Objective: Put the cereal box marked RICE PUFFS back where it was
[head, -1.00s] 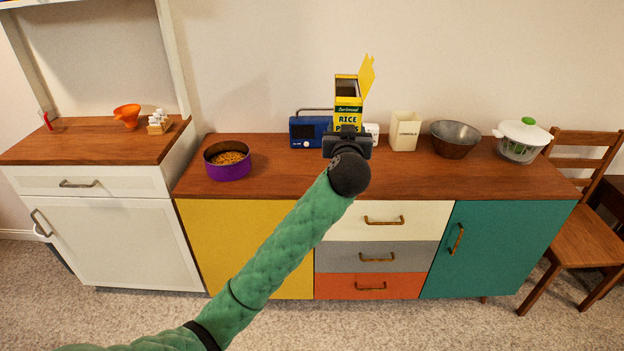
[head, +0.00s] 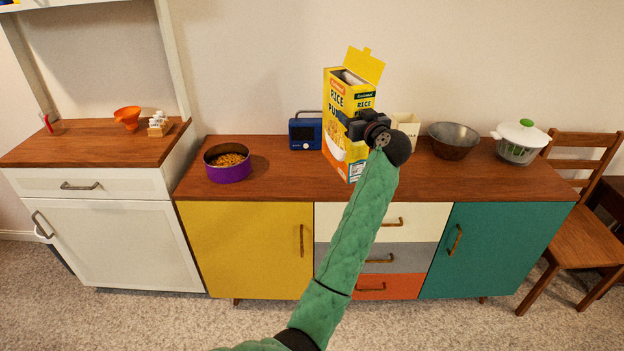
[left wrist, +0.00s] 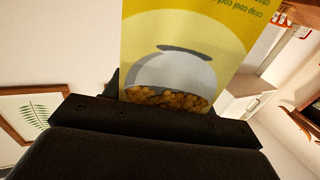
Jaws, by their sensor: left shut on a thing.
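The yellow RICE PUFFS cereal box (head: 339,110) is upright with its top flap open, in front of the blue radio and the cream canister in the head view. My left gripper (head: 364,129) is shut on its right side. I cannot tell whether the box's bottom touches the sideboard top or hangs just above it. In the left wrist view the box (left wrist: 185,50) fills the upper middle, with a bowl picture on it. The fingertips are partly hidden. My right gripper is not in view.
On the wooden sideboard (head: 270,180) stand a purple pot (head: 228,172) of cereal, a blue radio (head: 304,133), a cream canister (head: 406,127), a metal bowl (head: 453,140) and a white salad spinner (head: 520,140).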

